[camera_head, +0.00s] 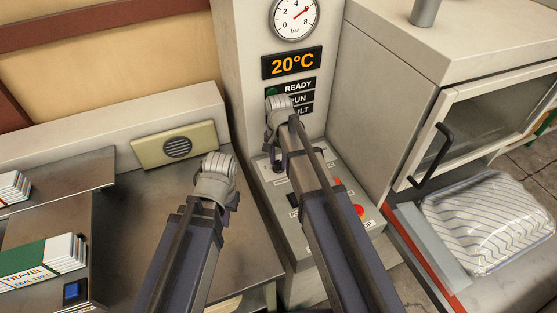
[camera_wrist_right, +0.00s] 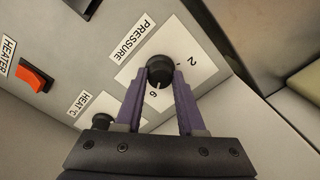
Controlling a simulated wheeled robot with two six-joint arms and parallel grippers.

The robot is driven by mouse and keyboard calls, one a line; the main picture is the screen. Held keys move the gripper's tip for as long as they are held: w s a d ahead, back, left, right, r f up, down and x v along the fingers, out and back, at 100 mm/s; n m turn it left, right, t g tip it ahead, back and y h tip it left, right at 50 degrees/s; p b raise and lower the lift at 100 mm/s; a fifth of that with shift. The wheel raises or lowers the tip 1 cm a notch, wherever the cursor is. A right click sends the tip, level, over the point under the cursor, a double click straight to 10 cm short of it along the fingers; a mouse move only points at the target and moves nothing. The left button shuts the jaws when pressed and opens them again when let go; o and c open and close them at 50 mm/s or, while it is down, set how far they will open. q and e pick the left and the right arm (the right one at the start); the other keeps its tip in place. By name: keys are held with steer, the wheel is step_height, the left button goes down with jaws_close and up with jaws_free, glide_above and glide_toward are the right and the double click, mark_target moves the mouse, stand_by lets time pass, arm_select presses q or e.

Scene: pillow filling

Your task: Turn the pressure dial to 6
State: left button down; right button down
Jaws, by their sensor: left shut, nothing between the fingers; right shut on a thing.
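The pressure dial is a round black knob (camera_wrist_right: 160,69) beside a PRESSURE label in the right wrist view. My right gripper (camera_wrist_right: 160,82) is shut on this knob, one purple finger on each side. A short pale mark shows below the knob close to the figure 6, and a 2 is on its other side. In the head view the round bar gauge (camera_head: 295,17) has its red needle up and right, around where 6 belongs. My left gripper (camera_head: 216,182) is over the bench, shut and empty, its fingertips hidden by the arm.
The control panel has a red heater switch (camera_wrist_right: 35,76) and a heat knob (camera_wrist_right: 103,121). The display (camera_head: 292,63) reads 20°C. A striped bagged pillow (camera_head: 488,222) lies right, below a handled door (camera_head: 470,125).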

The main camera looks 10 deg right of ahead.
mark_target(278, 163)
steer(key=shift+m, duration=0.3)
stand_by(0.4)
steer(key=c, duration=0.5)
jaws_free()
step_height(278, 163, up, 8)
steer(key=p, duration=0.8)
steer(key=shift+f, duration=0.1)
